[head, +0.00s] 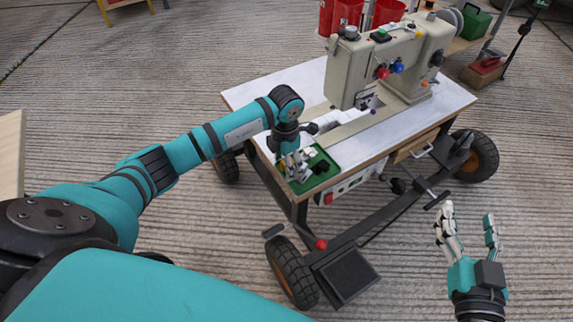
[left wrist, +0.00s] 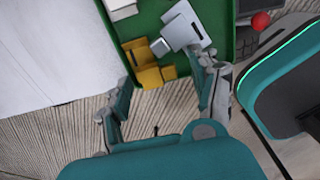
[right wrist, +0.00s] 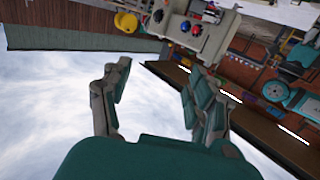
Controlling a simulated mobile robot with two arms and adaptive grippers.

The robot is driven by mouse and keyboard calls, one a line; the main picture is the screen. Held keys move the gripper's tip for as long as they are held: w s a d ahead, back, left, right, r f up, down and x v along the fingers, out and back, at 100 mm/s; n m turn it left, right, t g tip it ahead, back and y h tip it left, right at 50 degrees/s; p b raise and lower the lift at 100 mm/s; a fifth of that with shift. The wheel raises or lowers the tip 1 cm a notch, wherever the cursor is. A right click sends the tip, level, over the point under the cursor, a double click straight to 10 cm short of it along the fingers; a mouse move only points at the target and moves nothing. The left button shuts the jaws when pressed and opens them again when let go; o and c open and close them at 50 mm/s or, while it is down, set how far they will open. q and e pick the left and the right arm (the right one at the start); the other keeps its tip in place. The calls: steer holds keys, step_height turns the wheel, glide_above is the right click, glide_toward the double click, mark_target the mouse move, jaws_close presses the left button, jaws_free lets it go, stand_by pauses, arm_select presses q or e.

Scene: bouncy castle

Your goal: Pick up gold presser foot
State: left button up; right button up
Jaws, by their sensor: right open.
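The gold presser foot (left wrist: 148,75) lies at the edge of a green tray (left wrist: 150,22) in the left wrist view, beside a silver presser foot (left wrist: 187,30). My left gripper (left wrist: 163,80) is open, its fingers on either side of the gold piece with a gap between them. In the head view my left gripper (head: 293,168) hangs over the green tray (head: 325,176) at the table's near corner and mostly hides the pieces there. My right gripper (head: 467,222) is open and empty, away from the table at the lower right. It also shows open in the right wrist view (right wrist: 155,75).
A beige sewing machine (head: 347,75) stands on the wheeled white-topped table (head: 285,92). A white piece (left wrist: 120,8) lies in the tray's far corner. A lever with a red knob (head: 321,244) juts out below the table.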

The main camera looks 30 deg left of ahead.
arm_select(q)
steer(key=c, duration=1.2)
steer(key=shift+r, duration=0.15)
